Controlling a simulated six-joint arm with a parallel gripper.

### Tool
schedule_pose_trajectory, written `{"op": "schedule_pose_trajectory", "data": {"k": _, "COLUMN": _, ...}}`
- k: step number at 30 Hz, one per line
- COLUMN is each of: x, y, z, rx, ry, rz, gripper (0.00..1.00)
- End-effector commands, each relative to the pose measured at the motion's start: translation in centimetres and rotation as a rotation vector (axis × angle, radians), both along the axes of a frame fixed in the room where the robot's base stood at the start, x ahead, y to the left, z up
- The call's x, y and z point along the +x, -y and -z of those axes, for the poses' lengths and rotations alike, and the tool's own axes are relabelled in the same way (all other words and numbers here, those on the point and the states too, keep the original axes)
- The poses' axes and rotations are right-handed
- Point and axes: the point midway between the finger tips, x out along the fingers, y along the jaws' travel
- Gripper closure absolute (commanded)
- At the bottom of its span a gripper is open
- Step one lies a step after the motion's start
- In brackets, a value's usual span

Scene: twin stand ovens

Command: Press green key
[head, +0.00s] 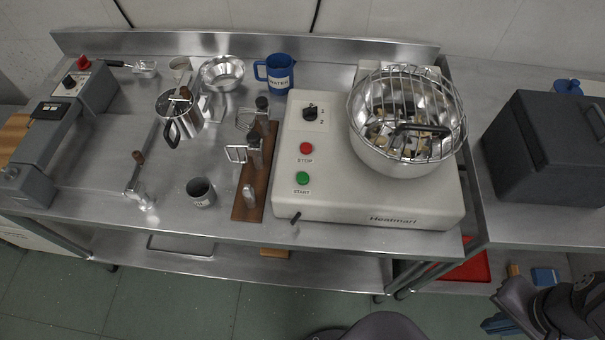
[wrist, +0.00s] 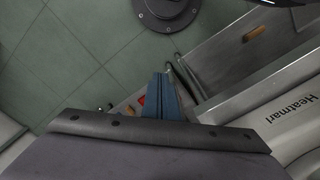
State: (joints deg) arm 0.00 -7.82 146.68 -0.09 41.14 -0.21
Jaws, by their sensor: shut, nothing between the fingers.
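The green key (head: 303,178), labelled START, is a round button on the cream Heatmari machine (head: 345,205). It sits below the red STOP key (head: 306,148) and the black selector knob (head: 310,112). My gripper (head: 490,325) is at the lower right of the head view, in front of and below the table edge, well apart from the green key. Its blue fingers are together and empty in the wrist view (wrist: 161,90). The green key does not show in the wrist view, where only the machine's labelled side (wrist: 285,112) appears.
A steel bowl with a wire guard (head: 408,125) stands on the machine's right half. A small black lever (head: 296,218) sticks out at its front left. Several metal tools stand on a wooden rack (head: 254,190) left of it. A dark box (head: 545,150) stands right.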

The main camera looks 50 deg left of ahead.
Motion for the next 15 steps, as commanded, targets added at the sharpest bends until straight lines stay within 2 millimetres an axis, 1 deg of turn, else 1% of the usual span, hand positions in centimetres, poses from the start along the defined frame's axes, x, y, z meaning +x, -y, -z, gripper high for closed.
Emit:
{"op": "schedule_pose_trajectory", "data": {"k": 11, "x": 0.0, "y": 0.0, "z": 0.0, "rx": 0.0, "ry": 0.0, "rz": 0.0, "gripper": 1.0}}
{"op": "schedule_pose_trajectory", "data": {"k": 15, "x": 0.23, "y": -0.3, "z": -0.44, "rx": -0.005, "ry": -0.003, "rz": -0.028, "gripper": 1.0}}
